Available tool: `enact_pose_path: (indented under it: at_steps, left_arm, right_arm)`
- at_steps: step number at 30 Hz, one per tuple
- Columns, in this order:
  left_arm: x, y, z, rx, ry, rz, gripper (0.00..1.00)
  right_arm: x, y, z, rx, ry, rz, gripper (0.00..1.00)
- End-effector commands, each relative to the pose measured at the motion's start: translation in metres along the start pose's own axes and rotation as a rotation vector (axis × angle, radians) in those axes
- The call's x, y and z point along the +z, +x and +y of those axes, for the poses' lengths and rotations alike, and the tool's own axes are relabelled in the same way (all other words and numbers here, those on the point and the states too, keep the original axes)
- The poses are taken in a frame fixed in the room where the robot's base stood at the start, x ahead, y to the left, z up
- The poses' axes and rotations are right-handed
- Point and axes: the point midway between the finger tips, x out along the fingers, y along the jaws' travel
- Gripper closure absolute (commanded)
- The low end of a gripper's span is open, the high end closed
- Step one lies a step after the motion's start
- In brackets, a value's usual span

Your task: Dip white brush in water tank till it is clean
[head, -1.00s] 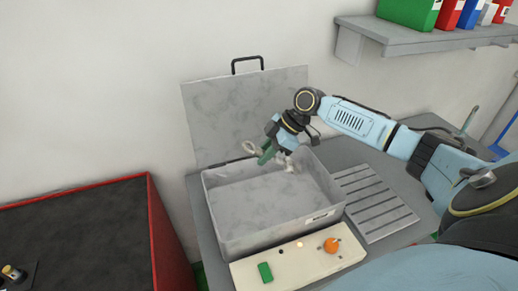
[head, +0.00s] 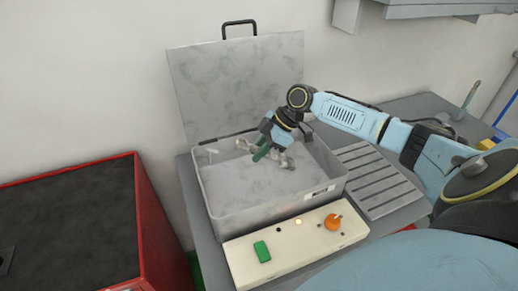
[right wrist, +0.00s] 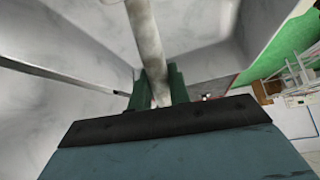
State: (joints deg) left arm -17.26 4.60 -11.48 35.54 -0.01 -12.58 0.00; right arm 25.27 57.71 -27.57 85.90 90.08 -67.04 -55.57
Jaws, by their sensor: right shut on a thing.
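The water tank (head: 236,210) is a grey metal box on the bench, with its lid (head: 240,88) raised upright behind it. My right gripper (head: 260,154) is over the back part of the tank, tilted down, with green fingertips. It is shut on a pale grey-white brush (right wrist: 146,45), whose handle runs between the green fingers in the right wrist view. In the head view, pale parts of the brush (head: 284,161) show beside the fingers, at or inside the tank opening. The bristles cannot be made out clearly. My left gripper does not show.
A control panel (head: 298,243) with a green button (head: 262,251) and an orange knob (head: 333,222) is in front of the tank. A slatted grey rack (head: 375,180) lies to its right. A red-edged dark table (head: 75,225) stands at left.

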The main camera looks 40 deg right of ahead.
Motion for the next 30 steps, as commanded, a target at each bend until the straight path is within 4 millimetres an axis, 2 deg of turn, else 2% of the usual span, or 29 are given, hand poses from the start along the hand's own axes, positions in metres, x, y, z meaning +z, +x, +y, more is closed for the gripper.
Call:
enact_pose_path:
  at_steps: [1,16,21,30]
  left_arm:
    - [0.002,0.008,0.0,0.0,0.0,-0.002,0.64]
    - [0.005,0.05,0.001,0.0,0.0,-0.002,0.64]
    - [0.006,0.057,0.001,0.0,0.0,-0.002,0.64]
    - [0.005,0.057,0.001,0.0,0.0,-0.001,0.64]
  right_arm:
    - [0.005,0.007,0.0,0.0,0.0,0.0,1.0]
    - [0.034,0.046,0.0,0.001,0.001,0.001,1.0]
    - [0.039,0.053,0.0,0.001,0.001,0.0,1.0]
    - [0.039,0.053,0.0,0.001,0.0,0.0,1.0]
